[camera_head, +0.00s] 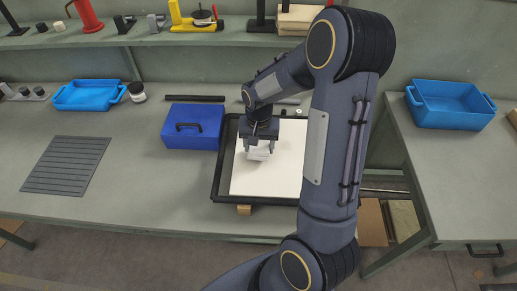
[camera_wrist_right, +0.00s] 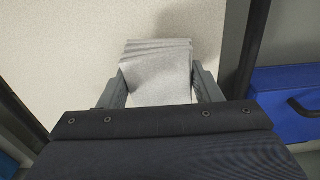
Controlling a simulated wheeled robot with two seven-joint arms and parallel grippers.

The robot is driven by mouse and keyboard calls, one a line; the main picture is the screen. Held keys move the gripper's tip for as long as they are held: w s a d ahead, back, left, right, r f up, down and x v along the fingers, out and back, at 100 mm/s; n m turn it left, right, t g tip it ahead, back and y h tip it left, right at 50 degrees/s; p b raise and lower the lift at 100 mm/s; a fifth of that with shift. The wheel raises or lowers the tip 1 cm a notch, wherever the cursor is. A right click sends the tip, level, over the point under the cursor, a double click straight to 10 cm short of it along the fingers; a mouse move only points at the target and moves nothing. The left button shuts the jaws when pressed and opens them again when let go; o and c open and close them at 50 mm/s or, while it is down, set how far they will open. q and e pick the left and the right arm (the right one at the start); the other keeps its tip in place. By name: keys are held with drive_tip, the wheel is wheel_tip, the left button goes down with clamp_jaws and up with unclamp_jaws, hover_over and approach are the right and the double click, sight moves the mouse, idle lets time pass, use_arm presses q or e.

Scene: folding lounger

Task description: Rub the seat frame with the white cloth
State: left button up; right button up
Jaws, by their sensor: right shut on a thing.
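My right gripper (camera_head: 261,141) is shut on the white cloth (camera_head: 260,152), a folded pale pad. In the right wrist view the cloth (camera_wrist_right: 158,65) sits between the two fingers of the gripper (camera_wrist_right: 160,88). The cloth is over the pale panel of the seat frame (camera_head: 246,180), which has a dark border and lies on the bench. The panel also fills much of the right wrist view (camera_wrist_right: 60,45). I cannot tell whether the cloth touches the panel. My right arm hides the frame's right part. My left gripper is not in view.
A blue box with a handle (camera_head: 193,126) stands close to the frame's left side. A grey slatted mat (camera_head: 67,165), a blue tray (camera_head: 88,95) and a small jar (camera_head: 137,92) lie further left. Another blue tray (camera_head: 450,105) is on the right bench. A shelf (camera_head: 150,38) with tools runs behind.

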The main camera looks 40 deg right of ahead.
sight(260, 145)
drive_tip(key=shift+s+d+r+p, duration=0.2)
drive_tip(key=shift+r+p, duration=0.1)
drive_tip(key=shift+r, duration=0.3)
drive_tip(key=shift+w+a+r+p, duration=0.15)
drive_tip(key=shift+a+r+p, duration=0.05)
drive_tip(key=shift+r+p, duration=1.4)
drive_tip(key=shift+r, duration=0.55)
